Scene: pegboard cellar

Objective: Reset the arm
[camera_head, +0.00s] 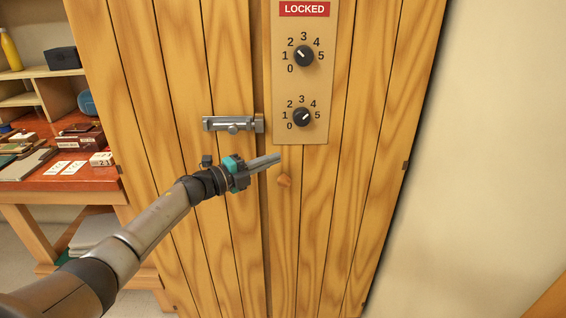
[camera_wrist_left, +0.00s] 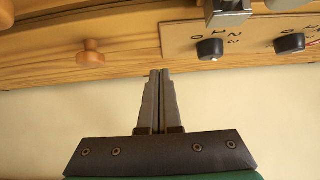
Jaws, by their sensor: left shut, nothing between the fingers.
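My left gripper (camera_head: 278,159) reaches in from the left in front of a wooden cabinet door (camera_head: 235,60). Its fingers are shut and empty; in the left wrist view the fingertips (camera_wrist_left: 160,74) lie together. They appear just above and left of a round wooden knob (camera_head: 284,180), below the dial plate (camera_head: 283,90). The wrist view shows the wooden knob (camera_wrist_left: 91,54) to the left of the fingers and dark dials to the right. I see no contact with the cabinet. My right gripper is out of view.
The plate has a red LOCKED sign (camera_head: 304,9), an upper dial (camera_head: 303,55) and a lower dial (camera_head: 303,117). A metal slide bolt (camera_head: 233,124) sits left of it. A cluttered red-topped desk (camera_head: 40,186) stands at left. Bare wall (camera_head: 490,150) is at right.

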